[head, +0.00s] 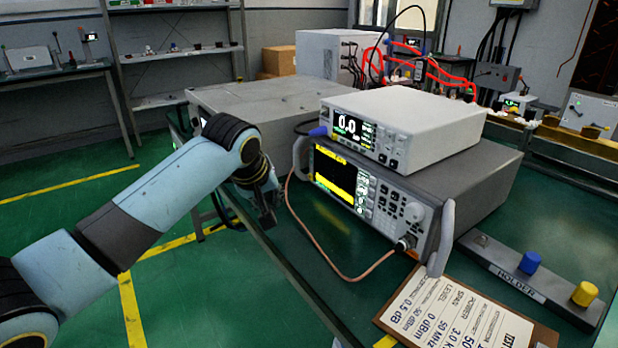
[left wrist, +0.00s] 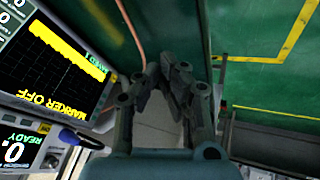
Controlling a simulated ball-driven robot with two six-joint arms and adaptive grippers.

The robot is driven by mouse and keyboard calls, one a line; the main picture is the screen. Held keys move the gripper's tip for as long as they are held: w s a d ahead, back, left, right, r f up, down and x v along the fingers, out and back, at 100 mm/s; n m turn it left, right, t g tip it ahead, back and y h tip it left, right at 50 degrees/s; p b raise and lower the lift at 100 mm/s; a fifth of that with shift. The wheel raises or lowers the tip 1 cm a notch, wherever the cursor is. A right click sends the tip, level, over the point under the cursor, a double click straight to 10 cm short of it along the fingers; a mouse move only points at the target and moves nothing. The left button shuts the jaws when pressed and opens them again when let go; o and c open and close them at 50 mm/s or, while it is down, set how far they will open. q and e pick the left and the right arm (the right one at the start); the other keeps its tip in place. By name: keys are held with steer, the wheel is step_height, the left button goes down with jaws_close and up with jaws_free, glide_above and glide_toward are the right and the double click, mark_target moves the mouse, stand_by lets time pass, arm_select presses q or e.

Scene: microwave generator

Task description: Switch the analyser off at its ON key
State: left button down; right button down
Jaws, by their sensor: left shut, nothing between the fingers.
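The analyser (head: 474,193) is the large grey instrument on the green bench. Its lit screen (head: 335,177) shows a yellow trace band, with keys and a round knob to the right of it. In the left wrist view the screen (left wrist: 48,62) is tilted and reads "MARKER OFF". I cannot make out the ON key in either view. My left gripper (head: 266,215) is left of the analyser's front, apart from it, near the bench edge. In the left wrist view its fingers (left wrist: 167,70) are shut and empty. My right gripper is not in view.
A white meter (head: 405,118) showing 0.0 sits on the analyser. A copper-coloured cable (head: 318,250) loops across the bench from the analyser's front connector. A clipboard (head: 462,310) and a holder with blue and yellow caps (head: 528,275) lie at the front right.

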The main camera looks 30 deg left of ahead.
mark_target(311, 176)
arm_select(q)
steer(key=w+a+r+n, duration=0.1)
steer(key=w+r+n, duration=0.1)
steer(key=w+r, duration=0.3)
steer(key=shift+w+a+r+n+t, duration=0.2)
steer(key=shift+a+r+n+t, duration=0.1)
steer(key=shift+a+t, duration=0.1)
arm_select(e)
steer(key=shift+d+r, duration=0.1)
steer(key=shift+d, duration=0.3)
